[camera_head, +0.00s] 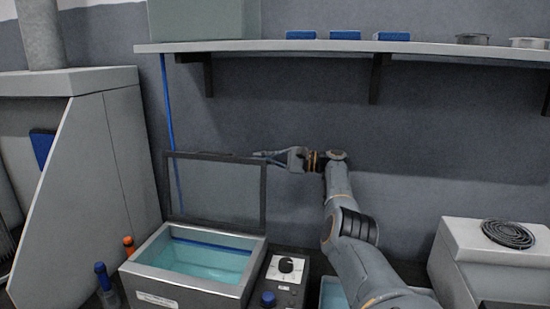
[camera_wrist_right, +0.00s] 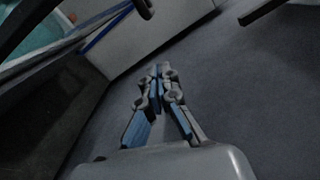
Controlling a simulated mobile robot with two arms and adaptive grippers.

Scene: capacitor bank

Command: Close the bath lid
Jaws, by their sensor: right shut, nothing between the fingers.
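The bath (camera_head: 245,290) is a grey box with teal liquid inside, at the lower left of the head view. Its lid (camera_head: 215,188) is a clear panel with a dark frame, standing upright and open at the bath's back edge. My right gripper (camera_head: 258,154) is shut and empty at the upper right corner of the lid frame, its fingers pointing left. I cannot tell whether it touches the frame. In the right wrist view the gripper (camera_wrist_right: 157,72) has its blue-padded fingers together at the tips. Part of the lid frame (camera_wrist_right: 65,52) crosses the upper left there. My left gripper is not in view.
A control box with a dial (camera_head: 287,266) stands right of the bath. Two small bottles, one orange-capped (camera_head: 129,245) and one blue-capped (camera_head: 102,275), stand to its left. A shelf (camera_head: 340,46) runs above my arm. A light box with a coiled cable (camera_head: 508,234) is at the right.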

